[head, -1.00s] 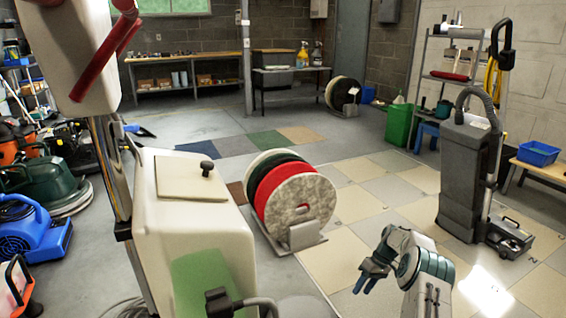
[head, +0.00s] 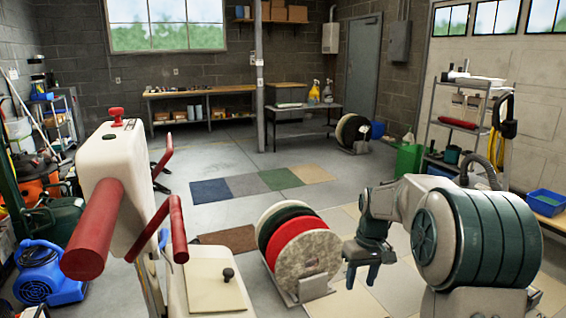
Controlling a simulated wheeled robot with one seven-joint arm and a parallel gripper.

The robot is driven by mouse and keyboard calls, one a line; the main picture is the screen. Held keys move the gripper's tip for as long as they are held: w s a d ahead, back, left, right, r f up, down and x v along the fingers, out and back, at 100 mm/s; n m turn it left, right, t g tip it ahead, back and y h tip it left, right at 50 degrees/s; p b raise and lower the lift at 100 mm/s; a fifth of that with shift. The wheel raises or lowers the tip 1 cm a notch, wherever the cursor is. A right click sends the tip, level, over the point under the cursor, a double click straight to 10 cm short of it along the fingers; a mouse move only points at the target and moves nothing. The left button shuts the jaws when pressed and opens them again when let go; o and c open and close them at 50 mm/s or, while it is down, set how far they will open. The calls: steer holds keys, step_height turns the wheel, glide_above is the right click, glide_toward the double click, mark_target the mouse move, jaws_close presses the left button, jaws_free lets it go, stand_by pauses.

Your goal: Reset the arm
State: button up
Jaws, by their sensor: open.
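My gripper (head: 362,275) hangs at the end of my folded arm in the lower right of the head view. Its blue-grey fingers point down, apart and empty. It appears just right of the upright round buffer pads (head: 304,252), which are white, dark green, red and mottled beige and stand in a grey rack (head: 304,291). I cannot tell whether the gripper and the pads touch; there seems to be a gap. My arm hides part of the floor and the area at the right.
A cream machine with red handles (head: 105,200) stands close at front left. A blue blower (head: 50,272) is at far left. Coloured mats (head: 280,180) lie on open floor behind the pads. A green bin (head: 408,158), a shelf and a blue tray (head: 546,201) are at right.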

steer(key=s+a+r+m+t+p, duration=0.1)
steer(key=s+a+r+p, duration=0.1)
steer(key=s+r+p, duration=0.5)
steer(key=s+a+r+m+t+p, duration=0.2)
steer(key=s+r+p, duration=0.6)
steer(key=s+r, duration=0.6)
steer(key=shift+s+a+r+h+p, duration=0.3)
steer(key=shift+s+h, duration=0.1)
steer(key=shift+s, duration=1.6)
